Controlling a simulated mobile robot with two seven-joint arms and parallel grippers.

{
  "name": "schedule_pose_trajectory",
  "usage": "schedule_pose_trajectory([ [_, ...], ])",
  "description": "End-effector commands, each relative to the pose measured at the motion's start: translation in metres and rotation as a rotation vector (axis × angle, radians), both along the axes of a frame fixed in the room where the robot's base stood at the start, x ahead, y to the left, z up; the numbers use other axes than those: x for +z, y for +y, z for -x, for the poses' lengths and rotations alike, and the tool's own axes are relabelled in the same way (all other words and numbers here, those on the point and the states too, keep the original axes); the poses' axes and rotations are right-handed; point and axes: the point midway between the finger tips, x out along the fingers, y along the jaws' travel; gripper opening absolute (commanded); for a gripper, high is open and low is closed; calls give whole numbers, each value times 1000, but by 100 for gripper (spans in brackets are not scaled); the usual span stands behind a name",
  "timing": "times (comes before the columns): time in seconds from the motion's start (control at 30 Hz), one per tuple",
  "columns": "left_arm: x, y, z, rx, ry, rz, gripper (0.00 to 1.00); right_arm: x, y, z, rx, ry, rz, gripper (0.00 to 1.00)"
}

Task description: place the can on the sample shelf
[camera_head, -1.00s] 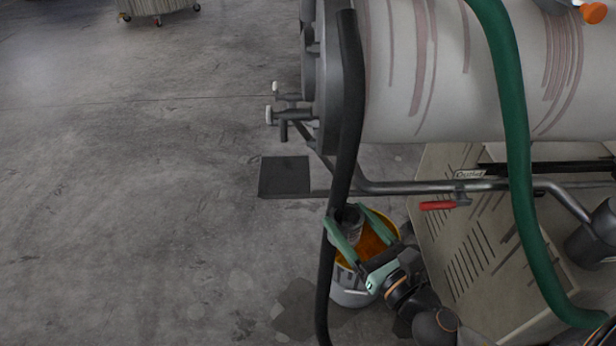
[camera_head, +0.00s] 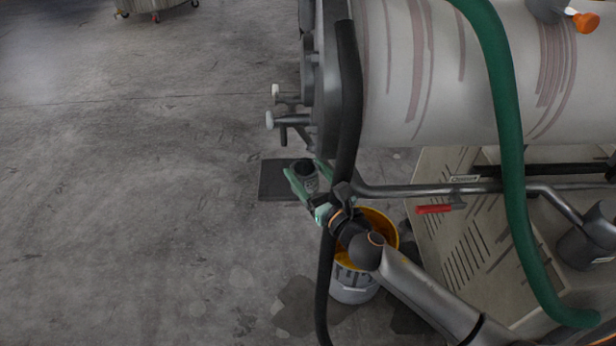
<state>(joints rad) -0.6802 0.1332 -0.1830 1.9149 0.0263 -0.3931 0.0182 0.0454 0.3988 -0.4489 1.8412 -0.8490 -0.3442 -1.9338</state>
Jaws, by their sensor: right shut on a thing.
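The can (camera_head: 305,170) is a small dark grey cylinder with an open, dark top. My right gripper (camera_head: 304,182) is shut on it, with its green fingers on either side. The can is held roughly upright, in front of a dark square plate on the floor as seen from the head. My right arm reaches in from the lower right, over a bucket. My left gripper is not in view. I see no sample shelf in this view.
A bucket (camera_head: 354,287) with an orange inside stands below my right arm. A large paint-streaked mill drum (camera_head: 455,75) fills the upper right. A black hose (camera_head: 349,110) and a green hose (camera_head: 513,160) hang in front. Open concrete floor (camera_head: 130,200) lies left.

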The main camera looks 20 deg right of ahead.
Motion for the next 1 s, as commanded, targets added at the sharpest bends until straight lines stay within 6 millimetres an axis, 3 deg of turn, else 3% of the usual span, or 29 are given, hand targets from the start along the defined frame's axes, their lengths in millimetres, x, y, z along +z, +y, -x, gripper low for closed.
schedule_pose_trajectory([
  [0.03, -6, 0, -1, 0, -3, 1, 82, -14, 1, 3, 0, 8, -4, 9],
  [0.07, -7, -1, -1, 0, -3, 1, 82, -16, 0, 3, 0, 9, -3, 9],
  [0.47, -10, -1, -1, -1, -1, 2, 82, -20, 0, 3, 0, 6, 0, 9],
  [0.5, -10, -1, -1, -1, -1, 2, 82, -20, 0, 3, 0, 6, 1, 73],
  [0.73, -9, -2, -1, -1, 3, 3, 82, -19, 0, 3, 0, 6, 0, 99],
  [1.0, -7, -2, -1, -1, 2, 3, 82, -17, 0, 3, 0, 6, 0, 100],
])
